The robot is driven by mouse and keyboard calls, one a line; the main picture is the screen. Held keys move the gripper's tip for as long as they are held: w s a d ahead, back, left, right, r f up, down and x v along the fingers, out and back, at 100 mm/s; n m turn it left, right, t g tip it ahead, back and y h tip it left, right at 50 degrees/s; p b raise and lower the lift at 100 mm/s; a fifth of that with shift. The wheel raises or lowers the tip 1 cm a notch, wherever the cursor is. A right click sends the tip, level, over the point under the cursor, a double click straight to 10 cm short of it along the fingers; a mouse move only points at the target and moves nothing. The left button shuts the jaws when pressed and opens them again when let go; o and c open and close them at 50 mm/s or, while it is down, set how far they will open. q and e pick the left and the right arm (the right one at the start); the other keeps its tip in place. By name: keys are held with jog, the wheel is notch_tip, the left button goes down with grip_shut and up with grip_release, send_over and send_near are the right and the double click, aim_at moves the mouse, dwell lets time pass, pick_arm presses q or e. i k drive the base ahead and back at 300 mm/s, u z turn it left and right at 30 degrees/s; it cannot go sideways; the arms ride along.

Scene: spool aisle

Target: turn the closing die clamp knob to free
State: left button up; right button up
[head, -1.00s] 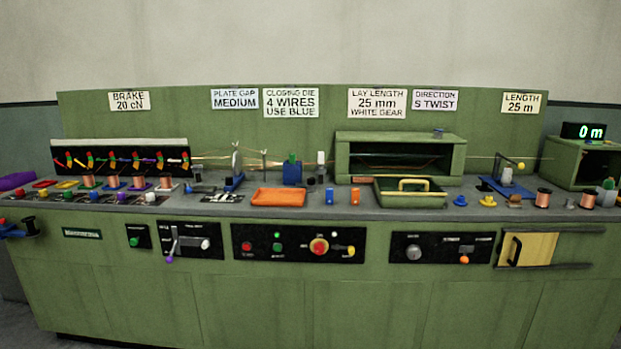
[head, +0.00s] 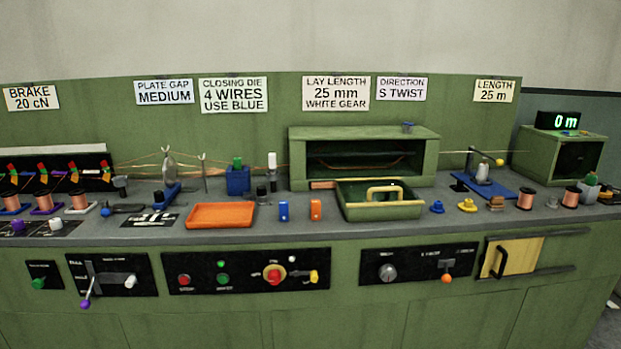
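The closing die sign (head: 233,95) on the back panel reads "4 WIRES USE BLUE". Below it, a blue block (head: 238,182) with a green part (head: 237,162) on top stands on the bench, in the line of the wires. A post with a white top (head: 272,160) stands just right of it. I cannot tell which of these is the clamp knob, nor its setting. A small blue piece (head: 283,211) and an orange piece (head: 315,209) stand in front. Neither of my grippers is in view.
An orange tray (head: 221,215) lies in front of the blue block. A green tray (head: 382,207) with a yellow handle sits before the open green housing (head: 365,143). The front panel carries a purple-tipped lever (head: 86,302) and a red knob (head: 274,276).

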aim_at(261, 190)
jog(key=u, duration=0.15)
jog(key=i, duration=0.9)
jog(key=u, duration=0.45)
